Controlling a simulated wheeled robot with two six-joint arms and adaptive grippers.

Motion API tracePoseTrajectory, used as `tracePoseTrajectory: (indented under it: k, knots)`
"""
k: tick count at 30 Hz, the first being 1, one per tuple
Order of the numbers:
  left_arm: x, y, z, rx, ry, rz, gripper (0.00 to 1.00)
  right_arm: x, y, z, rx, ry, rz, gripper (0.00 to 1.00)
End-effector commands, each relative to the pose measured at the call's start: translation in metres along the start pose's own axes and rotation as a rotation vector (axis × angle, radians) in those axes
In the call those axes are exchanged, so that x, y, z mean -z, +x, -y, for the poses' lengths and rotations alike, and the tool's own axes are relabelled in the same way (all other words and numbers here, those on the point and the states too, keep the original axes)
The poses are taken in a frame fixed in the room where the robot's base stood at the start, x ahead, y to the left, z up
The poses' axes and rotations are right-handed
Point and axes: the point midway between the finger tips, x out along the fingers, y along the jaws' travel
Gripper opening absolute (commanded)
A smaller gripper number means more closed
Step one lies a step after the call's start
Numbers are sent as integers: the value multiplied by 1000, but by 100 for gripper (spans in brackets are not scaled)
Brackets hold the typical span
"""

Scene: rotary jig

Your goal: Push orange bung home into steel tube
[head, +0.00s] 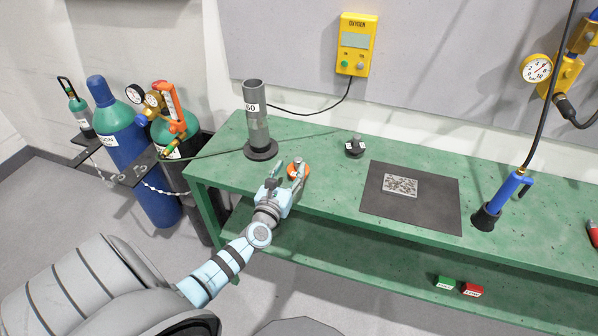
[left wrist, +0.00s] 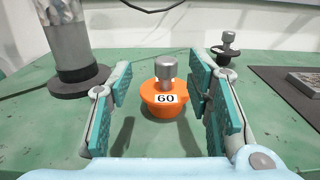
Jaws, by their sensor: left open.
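The orange bung (head: 295,168) sits upright on the green bench, with a grey knob on top. In the left wrist view the orange bung (left wrist: 165,100) bears a label reading 60. My left gripper (head: 286,172) is open; its two fingers stand on either side of the bung, a little short of it, and it holds nothing. The steel tube (head: 257,128) stands upright in a dark round base on the bench, behind and left of the gripper, with a 60 label near its open top. Its lower part shows in the left wrist view (left wrist: 80,40). My right gripper is out of view.
A small dark bung (head: 355,147) with a grey knob stands right of the gripper. Beyond it lie a dark mat (head: 375,212) with a speckled plate (head: 400,186) and a blue torch-like tool (head: 502,198). Gas cylinders (head: 140,160) stand left of the bench.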

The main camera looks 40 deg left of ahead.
Motion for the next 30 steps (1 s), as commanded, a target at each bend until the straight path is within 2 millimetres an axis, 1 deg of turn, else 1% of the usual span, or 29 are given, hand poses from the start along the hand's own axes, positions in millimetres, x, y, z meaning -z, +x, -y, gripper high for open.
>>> tracePoseTrajectory:
  k: [5,8,10,12,17,18,26,27,30]
  knots:
    - [5,24,4,0,0,0,46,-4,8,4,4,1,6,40]
    - [9,44,9,1,1,-1,46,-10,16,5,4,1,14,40]
    - [9,56,8,0,3,-1,46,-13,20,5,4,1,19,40]
    - [8,61,8,1,3,-2,46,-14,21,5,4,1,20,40]
    - [7,62,8,2,4,-3,46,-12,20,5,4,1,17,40]
    - [6,62,8,2,4,-3,44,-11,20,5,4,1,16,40]
    - [6,62,8,2,4,-3,3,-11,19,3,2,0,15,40]
    - [6,62,8,2,4,-3,0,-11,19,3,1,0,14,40]
    - [6,62,8,2,4,-3,0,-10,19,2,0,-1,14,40]
